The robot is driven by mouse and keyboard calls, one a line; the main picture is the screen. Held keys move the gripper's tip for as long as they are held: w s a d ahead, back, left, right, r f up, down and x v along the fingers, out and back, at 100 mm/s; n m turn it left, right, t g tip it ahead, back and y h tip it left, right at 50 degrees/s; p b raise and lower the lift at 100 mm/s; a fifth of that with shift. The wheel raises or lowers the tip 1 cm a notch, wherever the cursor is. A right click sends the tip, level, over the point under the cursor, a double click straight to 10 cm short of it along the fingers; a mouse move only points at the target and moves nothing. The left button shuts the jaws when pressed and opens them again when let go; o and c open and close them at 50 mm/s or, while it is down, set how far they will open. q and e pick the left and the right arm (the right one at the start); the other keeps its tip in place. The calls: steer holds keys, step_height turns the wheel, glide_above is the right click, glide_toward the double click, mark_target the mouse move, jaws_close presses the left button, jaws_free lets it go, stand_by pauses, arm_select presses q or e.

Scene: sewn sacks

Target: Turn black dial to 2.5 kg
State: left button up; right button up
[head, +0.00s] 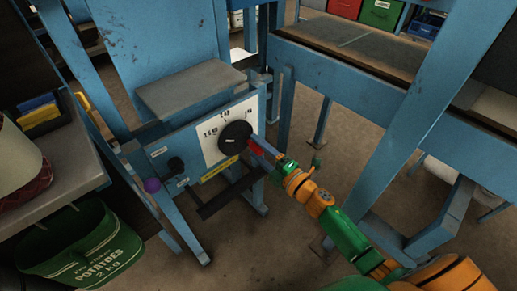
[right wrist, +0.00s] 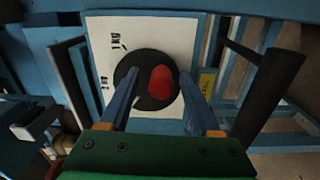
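The black dial (head: 235,134) is a round disc on a white scale plate (head: 213,120) on the blue machine's front. It also shows in the right wrist view (right wrist: 131,66), with a red knob (right wrist: 162,82) standing out from it and a short pale mark at its lower edge. My right gripper (head: 262,148) is in front of the dial. In the right wrist view its two fingers (right wrist: 160,90) are apart, one on each side of the red knob, with gaps showing. My left gripper is not in view.
A yellow label (head: 220,168) and black bars (head: 230,195) lie below the dial. A small black knob (head: 175,164) and a purple ball (head: 152,185) are to its left. Blue frame posts (head: 420,110) rise at right.

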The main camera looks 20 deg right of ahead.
steer(key=v, duration=0.7)
steer(key=shift+s, duration=0.1)
